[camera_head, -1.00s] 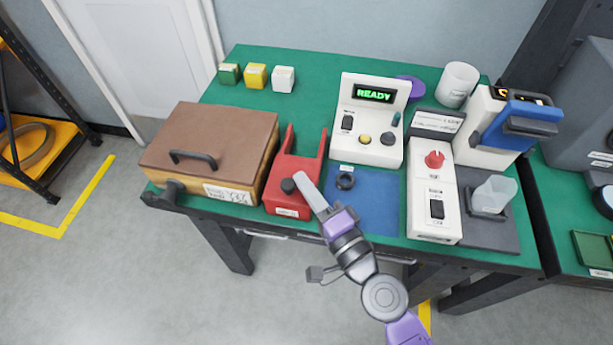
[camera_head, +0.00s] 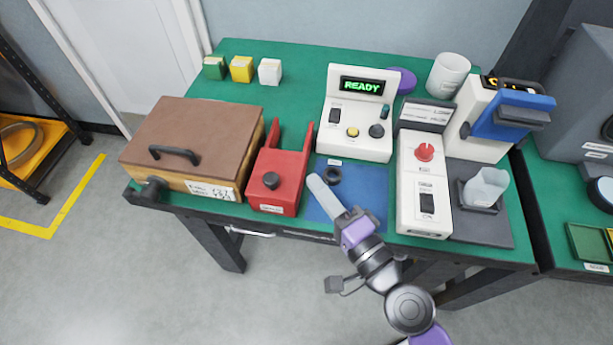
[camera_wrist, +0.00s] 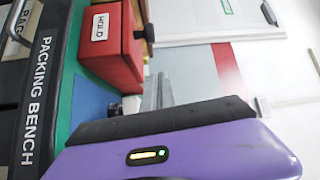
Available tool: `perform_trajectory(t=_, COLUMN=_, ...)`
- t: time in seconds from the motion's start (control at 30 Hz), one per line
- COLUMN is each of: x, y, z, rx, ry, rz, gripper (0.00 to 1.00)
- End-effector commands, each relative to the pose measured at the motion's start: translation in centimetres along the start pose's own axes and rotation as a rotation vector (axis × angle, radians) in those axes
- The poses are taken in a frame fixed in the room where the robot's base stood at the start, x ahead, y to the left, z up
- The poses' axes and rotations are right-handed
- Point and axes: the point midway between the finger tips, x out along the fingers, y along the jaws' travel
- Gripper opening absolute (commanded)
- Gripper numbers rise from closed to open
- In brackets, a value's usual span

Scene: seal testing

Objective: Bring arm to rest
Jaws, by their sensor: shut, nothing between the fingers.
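My gripper (camera_head: 317,181) is at the front of the green bench, its light grey fingers together and empty. They reach over the left part of a blue mat (camera_head: 372,202), just right of the red holder (camera_head: 282,180). A small black ring (camera_head: 333,175) sits on the mat beside the fingertips in the head view. In the wrist view my purple gripper housing fills the bottom, and the red holder (camera_wrist: 103,46) with a "HOLD" label shows at top. My arm extends down and right from the gripper, in front of the bench edge.
A brown-lidded wooden box (camera_head: 195,135) stands left. A white READY unit (camera_head: 357,120), a white box with a red knob (camera_head: 424,185) and a blue-and-white machine (camera_head: 490,125) stand at the back and right. Small coloured blocks (camera_head: 241,69) sit at back left. Floor in front is clear.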

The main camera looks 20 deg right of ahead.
Motion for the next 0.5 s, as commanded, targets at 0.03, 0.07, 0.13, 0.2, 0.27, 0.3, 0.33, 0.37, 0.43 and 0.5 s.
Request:
perform_trajectory(t=0.03, x=-1.0, y=0.5, z=0.1, rx=0.000, ry=-0.001, rz=0.002, gripper=0.00)
perform_trajectory(t=0.07, x=-1.4, y=0.4, z=0.1, rx=0.000, ry=-0.001, rz=0.001, gripper=0.00)
perform_trajectory(t=0.13, x=-2.3, y=0.4, z=0.1, rx=0.000, ry=-0.001, rz=0.001, gripper=0.00)
perform_trajectory(t=0.2, x=-3.0, y=0.3, z=0.0, rx=0.000, ry=0.000, rz=0.001, gripper=0.00)
perform_trajectory(t=0.27, x=-3.4, y=0.2, z=0.0, rx=0.000, ry=0.000, rz=0.000, gripper=0.00)
perform_trajectory(t=0.3, x=-3.6, y=0.2, z=0.0, rx=-0.001, ry=0.001, rz=0.000, gripper=0.00)
perform_trajectory(t=0.33, x=-3.7, y=0.1, z=-0.1, rx=-0.001, ry=0.001, rz=0.000, gripper=0.00)
perform_trajectory(t=0.37, x=-3.8, y=0.1, z=-0.1, rx=-0.001, ry=0.001, rz=0.000, gripper=0.00)
perform_trajectory(t=0.43, x=-3.9, y=0.0, z=-0.1, rx=-0.001, ry=0.002, rz=-0.001, gripper=0.00)
perform_trajectory(t=0.5, x=-4.0, y=0.0, z=-0.1, rx=-0.001, ry=0.002, rz=-0.001, gripper=0.00)
